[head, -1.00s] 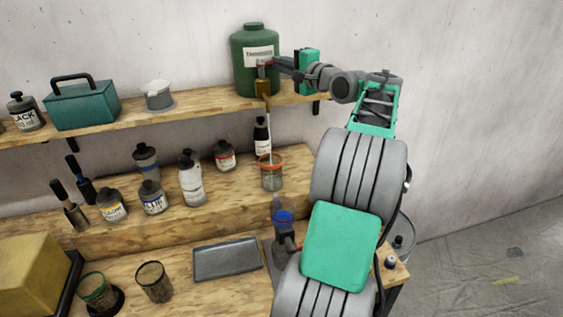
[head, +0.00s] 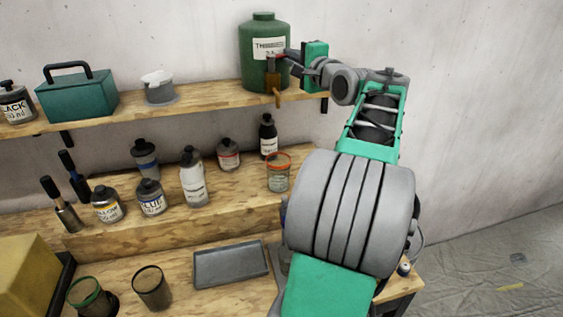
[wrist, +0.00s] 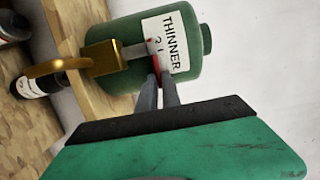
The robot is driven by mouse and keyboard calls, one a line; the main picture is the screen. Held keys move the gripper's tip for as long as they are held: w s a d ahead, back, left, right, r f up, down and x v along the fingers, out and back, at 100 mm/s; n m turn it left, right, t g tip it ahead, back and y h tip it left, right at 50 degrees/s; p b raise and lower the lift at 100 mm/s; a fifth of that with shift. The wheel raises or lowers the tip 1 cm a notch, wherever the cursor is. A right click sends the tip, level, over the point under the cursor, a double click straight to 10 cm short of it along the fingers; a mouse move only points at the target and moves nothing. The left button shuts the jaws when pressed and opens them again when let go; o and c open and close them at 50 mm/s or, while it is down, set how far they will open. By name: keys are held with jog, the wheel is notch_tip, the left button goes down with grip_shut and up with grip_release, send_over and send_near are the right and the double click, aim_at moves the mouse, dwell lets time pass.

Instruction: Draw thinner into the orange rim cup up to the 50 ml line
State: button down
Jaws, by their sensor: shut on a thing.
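The green thinner container (head: 258,50), with a white label, stands on the upper shelf. Its brass tap (head: 273,78) points down past the shelf edge; the tap also shows in the wrist view (wrist: 103,57). My gripper (head: 286,57) is shut on the red-marked tap lever (wrist: 154,52) in front of the label. The clear orange rim cup (head: 278,178) stands upright on the lower step, below the spout. Its lower part looks filled, but the level and the 50 ml line are too small to read. No stream shows between spout and cup.
A dark bottle (head: 268,138) and a red-labelled jar (head: 228,155) stand close to the cup. A white bottle (head: 193,180) and other jars stand left. A grey tray (head: 231,264) lies in front. My arm fills the right side.

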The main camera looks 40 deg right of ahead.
jog(key=shift+w+a+r, duration=0.1)
jog(key=shift+a+r, duration=0.3)
jog(key=shift+r, duration=0.05)
jog(key=shift+a+m+h+b, duration=0.15)
jog(key=shift+m+h+b, duration=0.35)
jog(key=shift+h+b, duration=0.45)
jog(key=shift+f, duration=0.1)
jog(key=shift+s+a+f+m+g+h+b, duration=0.1)
jog(key=shift+s+m+g+h+b, duration=0.2)
jog(key=shift+m+g+h+b, duration=0.6)
